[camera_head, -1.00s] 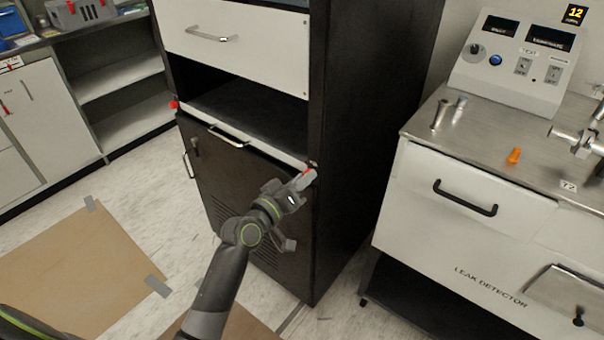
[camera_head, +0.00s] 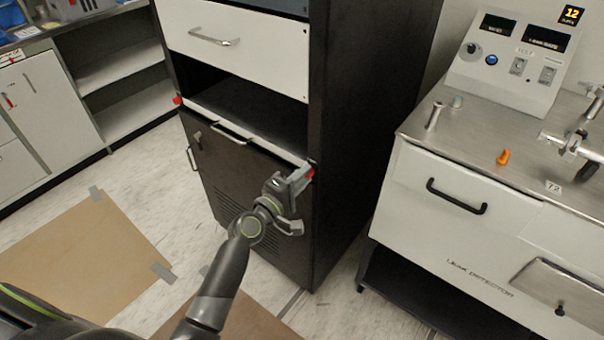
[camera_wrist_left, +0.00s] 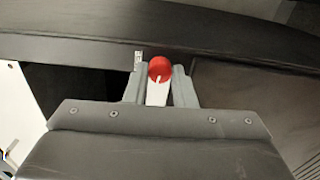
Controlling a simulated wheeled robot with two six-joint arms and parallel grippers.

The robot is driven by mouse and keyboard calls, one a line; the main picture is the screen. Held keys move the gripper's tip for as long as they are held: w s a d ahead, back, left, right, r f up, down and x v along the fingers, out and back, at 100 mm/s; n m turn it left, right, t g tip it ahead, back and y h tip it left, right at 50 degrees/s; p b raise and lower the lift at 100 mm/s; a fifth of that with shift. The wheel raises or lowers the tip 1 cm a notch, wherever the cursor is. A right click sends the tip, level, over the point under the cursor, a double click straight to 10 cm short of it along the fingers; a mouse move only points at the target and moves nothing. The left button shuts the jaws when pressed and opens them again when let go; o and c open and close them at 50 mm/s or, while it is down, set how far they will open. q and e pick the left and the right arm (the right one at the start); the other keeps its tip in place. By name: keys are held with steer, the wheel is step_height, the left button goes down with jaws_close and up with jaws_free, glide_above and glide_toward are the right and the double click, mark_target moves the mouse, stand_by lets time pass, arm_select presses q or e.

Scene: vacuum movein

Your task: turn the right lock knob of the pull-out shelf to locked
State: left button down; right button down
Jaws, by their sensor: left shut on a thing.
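The pull-out shelf (camera_head: 262,142) is a white-edged slot shelf with a metal handle, sitting in the dark cabinet. Its right lock knob (camera_head: 310,173) is red, at the shelf's right end by the cabinet's front post. In the left wrist view the red knob (camera_wrist_left: 159,69) with a white mark sits between the fingertips. My left gripper (camera_head: 300,178) is shut on the right knob and partly hides it in the head view; it also shows in the left wrist view (camera_wrist_left: 158,88). The left lock knob (camera_head: 177,100) is red, at the shelf's left end. My right gripper is not in view.
A white drawer (camera_head: 235,45) is above the shelf and a dark door (camera_head: 215,165) below it. The leak detector cart (camera_head: 470,230) stands to the right, with a floor gap between. Cardboard sheets (camera_head: 90,260) lie on the floor at left.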

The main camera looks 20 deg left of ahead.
arm_select(q)
steer(key=shift+n, duration=0.9)
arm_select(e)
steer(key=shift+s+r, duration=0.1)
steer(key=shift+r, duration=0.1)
arm_select(q)
steer(key=shift+p, duration=0.3)
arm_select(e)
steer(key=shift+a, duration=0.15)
arm_select(q)
steer(key=c, duration=1.2)
jaws_free()
steer(key=b+v, duration=0.2)
steer(key=v, duration=1.5)
steer(key=shift+s, duration=0.2)
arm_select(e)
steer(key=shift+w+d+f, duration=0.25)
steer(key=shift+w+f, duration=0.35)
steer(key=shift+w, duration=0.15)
arm_select(q)
steer(key=shift+a, duration=0.1)
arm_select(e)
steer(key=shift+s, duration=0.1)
